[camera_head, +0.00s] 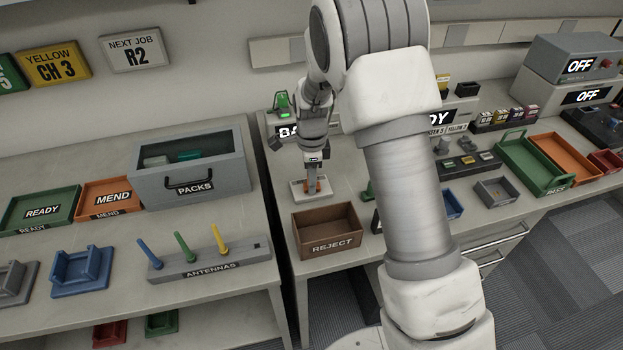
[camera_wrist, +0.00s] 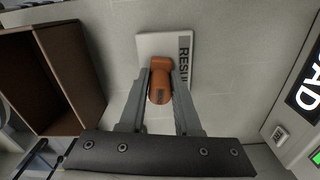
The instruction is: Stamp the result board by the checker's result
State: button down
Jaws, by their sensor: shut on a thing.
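The result board (camera_head: 299,194) is a small pale plate on the bench behind the reject bin. In the wrist view the board (camera_wrist: 150,44) shows part of a dark label reading "RESU". My gripper (camera_head: 313,188) points down over the board, shut on an orange-brown stamp (camera_wrist: 161,82). I cannot tell whether the stamp touches the board.
The brown REJECT bin (camera_head: 332,246) stands just in front of the board. At left are the grey PACKS drawer (camera_head: 190,188), the antenna rack (camera_head: 205,263) and the READY (camera_head: 41,211) and MEND (camera_head: 112,199) trays. My arm hides part of the right bench.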

dwell(0.3)
jog(key=shift+r+p, duration=2.6)
jog(key=shift+r, duration=0.9)
